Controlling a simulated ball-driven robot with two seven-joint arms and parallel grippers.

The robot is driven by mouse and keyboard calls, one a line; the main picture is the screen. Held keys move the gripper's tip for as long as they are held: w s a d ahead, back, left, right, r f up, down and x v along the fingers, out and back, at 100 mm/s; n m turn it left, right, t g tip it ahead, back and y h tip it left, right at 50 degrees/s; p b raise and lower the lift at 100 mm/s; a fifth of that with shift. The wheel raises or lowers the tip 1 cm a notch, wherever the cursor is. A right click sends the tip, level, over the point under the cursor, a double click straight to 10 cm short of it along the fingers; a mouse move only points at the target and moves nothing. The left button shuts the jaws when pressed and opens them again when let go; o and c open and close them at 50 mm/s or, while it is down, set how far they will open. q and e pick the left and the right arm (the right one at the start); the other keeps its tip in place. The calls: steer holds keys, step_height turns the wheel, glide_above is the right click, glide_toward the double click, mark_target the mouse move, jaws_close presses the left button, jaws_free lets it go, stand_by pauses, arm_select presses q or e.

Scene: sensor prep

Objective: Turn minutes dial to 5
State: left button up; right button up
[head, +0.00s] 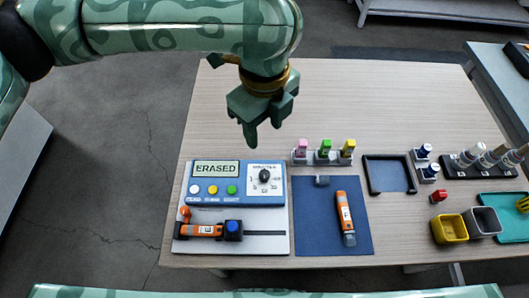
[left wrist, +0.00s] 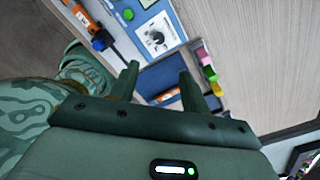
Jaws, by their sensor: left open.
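The minutes dial (head: 265,176) is a black knob on a white scale at the right side of a blue device (head: 219,199). It also shows in the left wrist view (left wrist: 155,39). The device's display reads "ERASED", with white, yellow and green buttons below it. My left gripper (head: 262,136) is open and empty, above the table just behind the dial, apart from it. In the left wrist view its two fingers (left wrist: 160,78) stand apart with nothing between them. The dial's exact setting is too small to read. My right gripper is not in view.
In front of the device, an orange sensor lies on a white rail fixture (head: 262,243) with a blue block. A blue mat (head: 312,230) holds another orange sensor (head: 346,219). Pink, green and yellow vials (head: 324,150) stand behind it. The table's back is clear.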

arm_select(q)
steer(key=b, duration=0.3)
glide_toward(264, 174)
step_height(264, 174, down, 8)
steer(key=b, duration=0.5)
steer(key=shift+w+f, duration=0.1)
steer(key=shift+f, duration=0.05)
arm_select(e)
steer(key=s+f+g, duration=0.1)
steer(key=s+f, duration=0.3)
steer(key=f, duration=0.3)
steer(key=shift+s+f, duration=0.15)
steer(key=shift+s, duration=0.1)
arm_select(q)
steer(key=shift+c, duration=0.4)
steer(key=c, duration=0.9)
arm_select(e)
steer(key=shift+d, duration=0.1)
